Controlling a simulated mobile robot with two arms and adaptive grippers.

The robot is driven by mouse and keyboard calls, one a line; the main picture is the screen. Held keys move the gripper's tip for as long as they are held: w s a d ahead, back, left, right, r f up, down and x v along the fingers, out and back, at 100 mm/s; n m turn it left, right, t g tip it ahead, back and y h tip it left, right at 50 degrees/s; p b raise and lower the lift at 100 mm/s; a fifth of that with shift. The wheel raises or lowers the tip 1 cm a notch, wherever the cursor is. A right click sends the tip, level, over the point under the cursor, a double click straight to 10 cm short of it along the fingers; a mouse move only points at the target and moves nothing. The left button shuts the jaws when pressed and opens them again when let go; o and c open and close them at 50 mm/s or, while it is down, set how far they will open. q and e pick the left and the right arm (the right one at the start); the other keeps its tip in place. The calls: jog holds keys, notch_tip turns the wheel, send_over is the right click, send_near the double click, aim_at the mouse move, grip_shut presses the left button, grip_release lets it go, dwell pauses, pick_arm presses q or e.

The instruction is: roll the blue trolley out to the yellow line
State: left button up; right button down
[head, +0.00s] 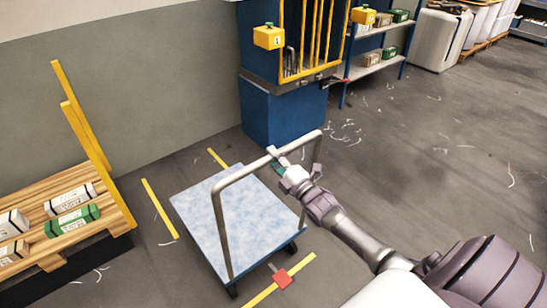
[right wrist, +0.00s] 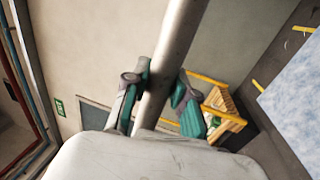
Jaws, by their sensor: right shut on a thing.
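The blue trolley (head: 217,221) stands on the floor left of centre in the head view, with an upright grey push handle (head: 266,160) at its right side. Its pale blue deck is empty and also shows at the right edge of the right wrist view (right wrist: 296,98). My right gripper (head: 279,166) is shut on the handle's top bar near its far end. In the right wrist view the handle bar (right wrist: 174,60) runs between the two green-padded fingers. A yellow line (head: 279,280) lies on the floor by the trolley's near right corner. My left gripper is not in view.
A red piece (head: 283,279) lies on the yellow line. More yellow strips (head: 160,209) mark the floor left of the trolley. A wooden pallet (head: 120,226) with several boxes stands at the left. A blue machine (head: 280,115) stands behind. Floor to the right is open, with scattered white threads.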

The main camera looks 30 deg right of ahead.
jog(key=shift+w+a+f+b, duration=0.1)
jog(key=shift+w+b, duration=0.5)
jog(key=shift+w, duration=0.55)
jog(key=c, duration=0.9)
grip_release()
jog(key=shift+s, duration=0.2)
jog(key=v, duration=1.2)
